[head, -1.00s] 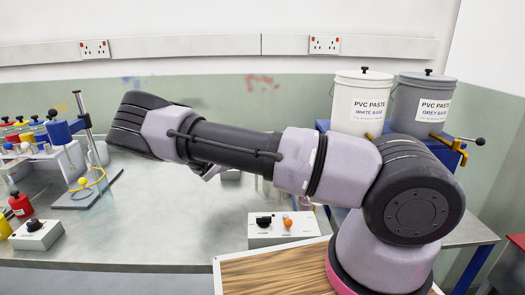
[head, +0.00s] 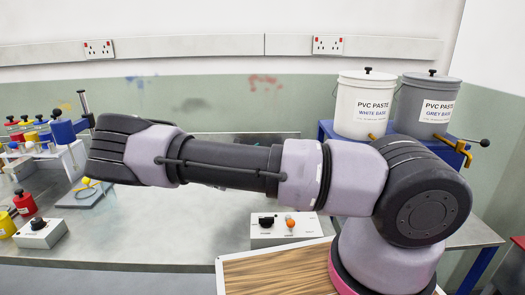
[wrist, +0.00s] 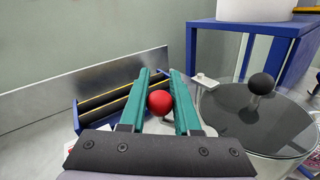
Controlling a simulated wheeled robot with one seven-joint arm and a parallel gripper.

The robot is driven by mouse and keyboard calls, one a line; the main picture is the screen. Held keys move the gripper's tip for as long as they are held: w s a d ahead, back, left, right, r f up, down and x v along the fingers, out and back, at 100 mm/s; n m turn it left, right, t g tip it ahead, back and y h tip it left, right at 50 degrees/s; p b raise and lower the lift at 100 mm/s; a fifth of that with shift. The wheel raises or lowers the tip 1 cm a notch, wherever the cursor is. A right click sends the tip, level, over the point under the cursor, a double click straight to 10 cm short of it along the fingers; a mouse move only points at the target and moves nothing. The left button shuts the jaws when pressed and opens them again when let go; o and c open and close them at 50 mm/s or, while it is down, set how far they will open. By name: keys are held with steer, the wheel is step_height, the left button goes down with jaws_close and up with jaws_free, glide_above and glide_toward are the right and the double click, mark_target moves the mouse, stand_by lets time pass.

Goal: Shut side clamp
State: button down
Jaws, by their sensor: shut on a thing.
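In the wrist view my gripper (wrist: 160,76) has two teal fingers, one on each side of a red ball knob (wrist: 159,103), and is shut on it. The knob looks like the handle end of the side clamp. Its stem and the clamp's body are mostly hidden below and behind the fingers, so I cannot tell how far the clamp is closed. In the head view my arm stretches across the picture and hides my gripper and the knob.
A blue frame with yellow strips (wrist: 110,105) lies left of the fingers. A dark round plate (wrist: 262,120) with a black ball knob (wrist: 261,83) is at right. White (head: 360,104) and grey (head: 424,104) paste buckets stand at back right. A control box (head: 285,231) sits on the bench.

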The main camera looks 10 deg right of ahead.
steer(key=shift+s+a+n+t+y, duration=0.15)
steer(key=shift+a+n+t+y, duration=0.7)
steer(key=shift+n+y, duration=0.95)
steer(key=shift+s+a+n+t+y, duration=0.2)
steer(key=shift+a+n+t+y, duration=0.8)
steer(key=shift+y, duration=1.45)
steer(key=shift+s+a+n+t+y, duration=0.15)
steer(key=shift+a+n+t+y, duration=0.5)
steer(key=shift+n+y, duration=1.25)
steer(key=shift+r+m+y, duration=0.1)
steer(key=shift+m+y, duration=0.2)
steer(key=shift+y, duration=0.15)
steer(key=c, duration=0.9)
jaws_free()
steer(key=shift+s, duration=0.1)
steer(key=s, duration=1)
steer(key=shift+s+d, duration=0.1)
steer(key=shift+s, duration=0.25)
